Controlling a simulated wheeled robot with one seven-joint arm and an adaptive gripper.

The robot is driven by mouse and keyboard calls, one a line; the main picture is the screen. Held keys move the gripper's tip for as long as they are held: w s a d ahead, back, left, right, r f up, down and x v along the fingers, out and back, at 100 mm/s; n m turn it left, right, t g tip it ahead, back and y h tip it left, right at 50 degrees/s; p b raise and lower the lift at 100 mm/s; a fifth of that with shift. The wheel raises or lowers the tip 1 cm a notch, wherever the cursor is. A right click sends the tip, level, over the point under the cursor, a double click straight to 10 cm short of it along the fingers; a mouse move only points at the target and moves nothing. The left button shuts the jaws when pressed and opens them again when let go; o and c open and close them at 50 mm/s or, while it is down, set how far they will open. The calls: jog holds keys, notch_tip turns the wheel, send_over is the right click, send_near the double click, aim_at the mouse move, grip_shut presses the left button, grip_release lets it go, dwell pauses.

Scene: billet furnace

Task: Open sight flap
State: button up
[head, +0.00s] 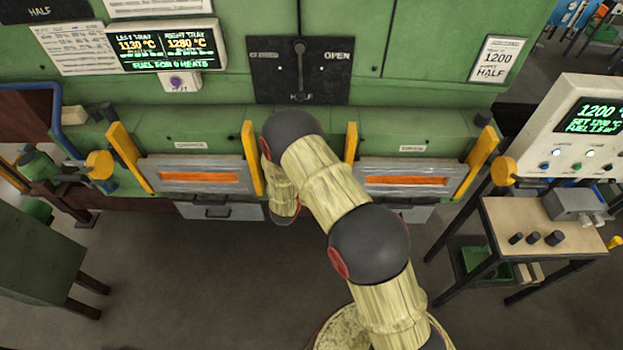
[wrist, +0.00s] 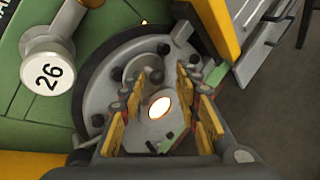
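In the wrist view a round grey sight port (wrist: 100,88) with a dark rim is set on the green furnace wall. A glowing oval hole (wrist: 159,107) shows near its middle, between my fingers. A small round grey boss (wrist: 139,68) sits on the port face just above the hole. I cannot tell which part is the flap. My gripper (wrist: 168,88) is open, with its yellow finger pads apart on either side of the glow and nothing visibly held. In the head view my arm hides the gripper and the port between the two furnace doors.
A white round tag marked 26 (wrist: 48,75) stands out left of the port. In the head view, the left door (head: 200,162) and right door (head: 412,164) have glowing slots and yellow side bars. A lever plate (head: 300,85) is above; a small table (head: 545,225) stands right.

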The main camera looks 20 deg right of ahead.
jog(key=v, duration=1.2)
jog(key=shift+f, duration=0.1)
dwell(0.4)
